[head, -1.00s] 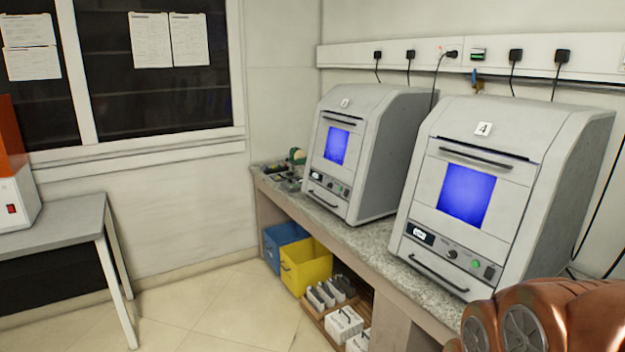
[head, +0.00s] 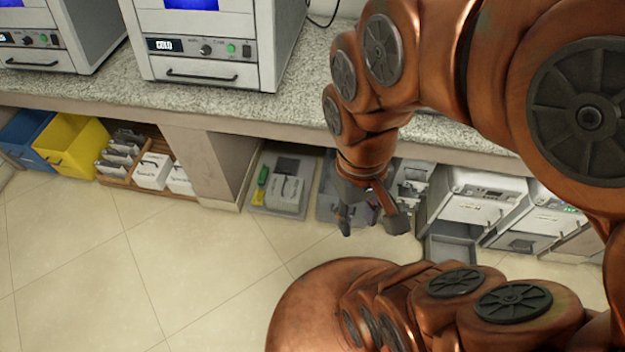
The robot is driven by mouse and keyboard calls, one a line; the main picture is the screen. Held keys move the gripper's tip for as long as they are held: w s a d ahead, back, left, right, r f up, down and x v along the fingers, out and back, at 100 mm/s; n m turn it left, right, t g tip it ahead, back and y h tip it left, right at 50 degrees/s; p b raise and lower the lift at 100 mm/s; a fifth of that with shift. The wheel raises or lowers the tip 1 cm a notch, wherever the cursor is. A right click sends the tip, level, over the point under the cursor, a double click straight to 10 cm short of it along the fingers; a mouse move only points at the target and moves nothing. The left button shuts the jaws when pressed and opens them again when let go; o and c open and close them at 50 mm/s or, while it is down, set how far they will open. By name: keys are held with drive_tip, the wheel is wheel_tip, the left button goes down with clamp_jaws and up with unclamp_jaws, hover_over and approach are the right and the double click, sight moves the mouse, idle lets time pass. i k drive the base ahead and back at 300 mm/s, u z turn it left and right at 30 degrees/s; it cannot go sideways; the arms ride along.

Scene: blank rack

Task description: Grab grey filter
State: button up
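My gripper (head: 371,226) hangs low in front of the shelf under the counter, its two dark fingers apart. Nothing shows between them. I cannot tell for sure which thing is the grey filter. Several grey-white upright pieces (head: 119,150) stand in a wooden tray (head: 134,183) at the left. A grey tray (head: 292,212) left of my gripper holds a light grey box (head: 286,190), a dark flat piece (head: 288,165) and a yellow-green item (head: 262,180). Another grey tray (head: 327,203) is partly hidden behind my gripper.
A blue bin (head: 24,130) and yellow bin (head: 75,142) stand at the far left, with white boxes (head: 152,171) nearby. White machines (head: 482,205) stand right of my gripper. The stone counter (head: 300,85) overhangs the shelf. The tiled floor (head: 170,260) is clear at left.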

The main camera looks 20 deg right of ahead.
sight(286, 193)
drive_tip(key=u, duration=2)
drive_tip(key=i, duration=2)
drive_tip(key=z, duration=2.95)
